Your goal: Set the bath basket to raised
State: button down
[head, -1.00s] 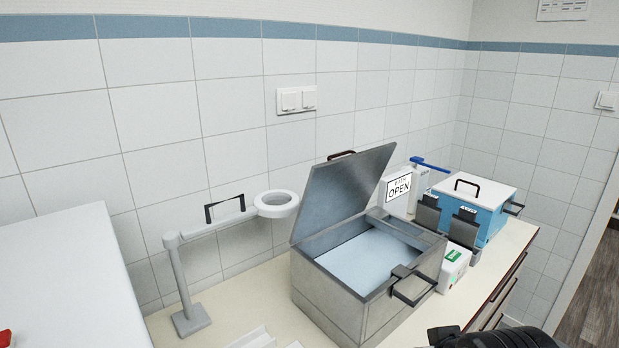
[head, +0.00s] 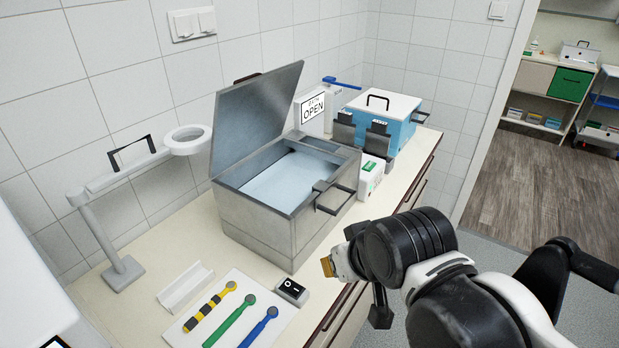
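The bath (head: 268,235) is a grey metal box on the counter with its lid (head: 255,115) tilted open. Pale blue liquid or a pale surface (head: 291,178) fills its inside. A dark bracket handle (head: 336,197) sticks out at its front right side and may belong to the basket; the basket itself cannot be made out.
A white mat (head: 227,322) with yellow, green and blue tools lies in front, beside a black switch box (head: 291,291) and a white holder (head: 186,287). A magnifier stand (head: 121,272) is left. A blue box (head: 398,131) stands behind right. Open floor lies right.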

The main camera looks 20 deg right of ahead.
aim_at(328, 191)
jog(key=k+j, duration=0.1)
jog(key=j, duration=0.25)
jog(key=j+z, duration=0.1)
jog(key=j, duration=0.25)
jog(key=k+j, duration=0.15)
jog(key=j, duration=0.2)
jog(key=k+j, duration=0.1)
jog(key=j, duration=0.25)
jog(key=z, duration=0.05)
